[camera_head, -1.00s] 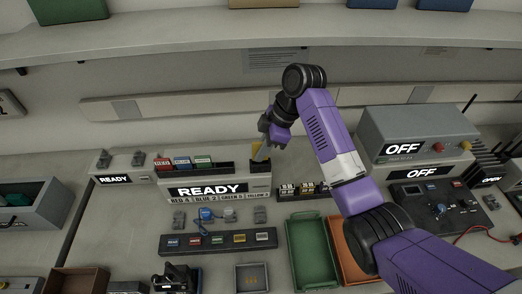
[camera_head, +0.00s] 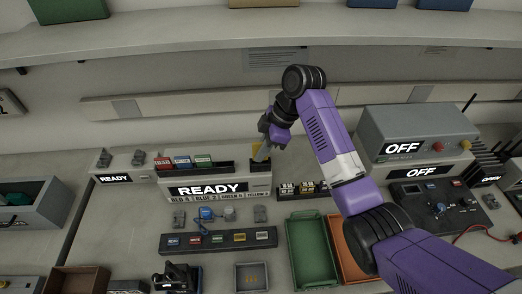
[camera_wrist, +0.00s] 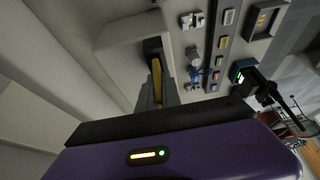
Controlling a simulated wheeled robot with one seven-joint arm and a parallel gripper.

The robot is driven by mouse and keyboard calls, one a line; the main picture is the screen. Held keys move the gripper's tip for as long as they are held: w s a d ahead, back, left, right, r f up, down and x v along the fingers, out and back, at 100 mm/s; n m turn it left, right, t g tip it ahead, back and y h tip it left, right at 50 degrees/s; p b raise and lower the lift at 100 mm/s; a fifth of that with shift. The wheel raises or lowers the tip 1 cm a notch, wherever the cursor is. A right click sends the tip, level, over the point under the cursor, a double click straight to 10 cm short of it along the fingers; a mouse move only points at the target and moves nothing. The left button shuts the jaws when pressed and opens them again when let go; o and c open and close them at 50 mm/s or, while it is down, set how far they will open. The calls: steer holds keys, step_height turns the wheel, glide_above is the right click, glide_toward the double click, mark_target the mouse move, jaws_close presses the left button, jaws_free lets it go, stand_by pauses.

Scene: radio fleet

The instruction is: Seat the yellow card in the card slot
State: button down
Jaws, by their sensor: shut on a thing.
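My gripper (camera_head: 263,151) is shut on the yellow card (camera_head: 256,147) above the right end of the grey READY unit (camera_head: 257,184). The wrist view shows the card (camera_wrist: 156,70) as a thin yellow edge between the fingers (camera_wrist: 156,92). Its far end is at the dark card slot (camera_wrist: 152,45). I cannot tell how deep the card sits in the slot. The gripper hides much of the card in the head view.
Red, blue and green cards (camera_head: 182,161) stand in the unit's left rack. In front are a dark button strip (camera_head: 218,241), a green tray (camera_head: 310,252) and an orange tray. A grey OFF box (camera_head: 420,130) stands to the right.

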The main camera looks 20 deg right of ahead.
steer(key=shift+f+b, duration=0.3)
steer(key=shift+f, duration=0.35)
steer(key=c, duration=1.5)
jaws_free()
steer(key=shift+o, duration=0.2)
steer(key=shift+r, duration=0.1)
steer(key=b+v, duration=0.1)
steer(key=v, duration=0.4)
steer(key=s+d, duration=0.3)
steer(key=d, duration=0.8)
steer(key=shift+s+d, duration=0.2)
steer(key=shift+s, duration=0.15)
